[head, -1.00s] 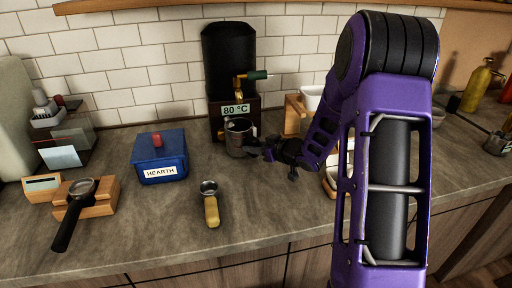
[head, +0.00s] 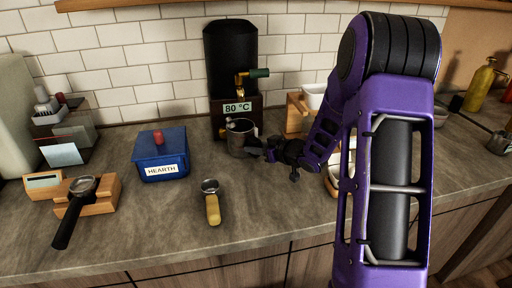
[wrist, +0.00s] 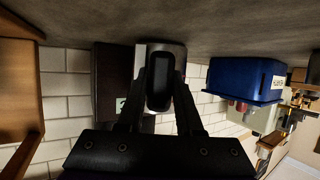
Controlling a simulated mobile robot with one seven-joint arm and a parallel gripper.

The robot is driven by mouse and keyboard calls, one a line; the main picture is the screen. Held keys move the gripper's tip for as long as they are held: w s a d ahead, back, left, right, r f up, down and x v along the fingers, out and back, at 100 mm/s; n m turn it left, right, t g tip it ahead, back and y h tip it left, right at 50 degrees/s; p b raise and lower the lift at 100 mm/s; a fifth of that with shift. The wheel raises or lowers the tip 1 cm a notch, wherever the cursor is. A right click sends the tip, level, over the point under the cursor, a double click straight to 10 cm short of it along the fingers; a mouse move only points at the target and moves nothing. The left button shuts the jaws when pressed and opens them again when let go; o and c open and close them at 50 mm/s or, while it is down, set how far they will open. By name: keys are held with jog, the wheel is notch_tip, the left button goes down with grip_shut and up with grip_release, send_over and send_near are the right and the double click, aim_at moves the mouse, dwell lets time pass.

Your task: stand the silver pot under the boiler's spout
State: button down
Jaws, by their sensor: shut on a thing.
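The silver pot (head: 243,143) is upright in front of the black boiler (head: 230,55), below its brass spout (head: 239,90) in the head view. I cannot tell whether it touches the counter or how exactly it lines up with the spout in depth. My gripper (head: 257,149) reaches in from the right and is shut on the pot's handle side. In the wrist view my gripper (wrist: 160,88) has its two fingers on either side of the dark handle (wrist: 160,75), with the grey pot (wrist: 141,62) behind it.
A blue lidded box (head: 161,162) stands left of the pot. A wooden-handled scoop-like tool (head: 212,208) lies in front. A wooden stand (head: 297,120) is close on the right. A portafilter (head: 75,205) rests on a wood block. Counter between them is clear.

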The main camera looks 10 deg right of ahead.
jog(key=shift+c, duration=2.4)
grip_release()
jog(key=shift+f, duration=0.1)
jog(key=p+v, duration=0.2)
jog(key=v, duration=1.5)
jog(key=shift+s+d, duration=0.15)
